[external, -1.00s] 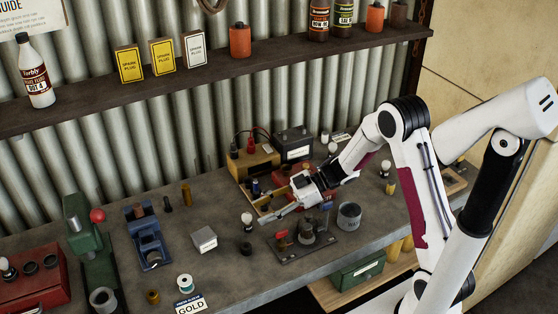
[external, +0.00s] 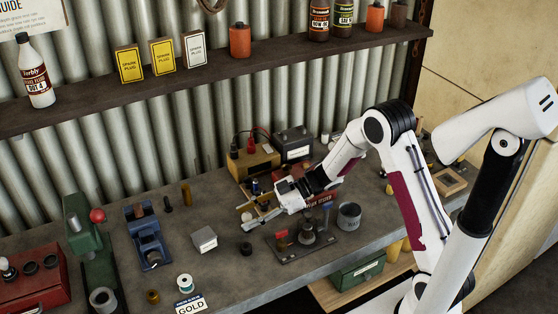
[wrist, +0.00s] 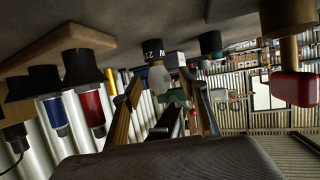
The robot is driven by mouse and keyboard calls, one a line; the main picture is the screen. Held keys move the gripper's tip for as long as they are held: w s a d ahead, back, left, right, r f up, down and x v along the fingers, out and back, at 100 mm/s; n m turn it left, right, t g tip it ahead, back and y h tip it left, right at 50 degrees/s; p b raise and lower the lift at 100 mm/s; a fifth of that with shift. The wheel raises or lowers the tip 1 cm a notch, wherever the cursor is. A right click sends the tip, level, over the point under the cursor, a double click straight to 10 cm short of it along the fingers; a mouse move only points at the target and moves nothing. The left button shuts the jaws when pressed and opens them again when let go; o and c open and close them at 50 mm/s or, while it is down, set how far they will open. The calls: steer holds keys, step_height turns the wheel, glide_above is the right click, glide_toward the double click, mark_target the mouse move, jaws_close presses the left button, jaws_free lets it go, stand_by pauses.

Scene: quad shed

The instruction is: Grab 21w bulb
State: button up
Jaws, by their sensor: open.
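The 21w bulb (wrist: 158,77) stands on the bench, its pale glass on a dark base marked "21" and "W"; the wrist view shows it upside down. Its glass appears between the two fingers of my gripper (wrist: 166,98), which are spread apart. I cannot tell whether either finger touches it. In the external view my gripper (external: 247,217) is low over the bench, pointing left, with the bulb's pale top (external: 246,216) at its fingertips and the rest mostly hidden.
A dark plate with red and blue parts (external: 290,254) lies just in front of my gripper. A wooden box (external: 256,163) with leads stands behind. A grey block (external: 204,239) and a small dark cylinder (external: 246,249) stand nearby. A grey cup (external: 349,215) is to the right.

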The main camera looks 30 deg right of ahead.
mark_target(247, 213)
steer(key=shift+a+f, duration=0.1)
steer(key=shift+a, duration=0.1)
stand_by(0.4)
steer(key=c, duration=1.2)
steer(key=shift+r, duration=5)
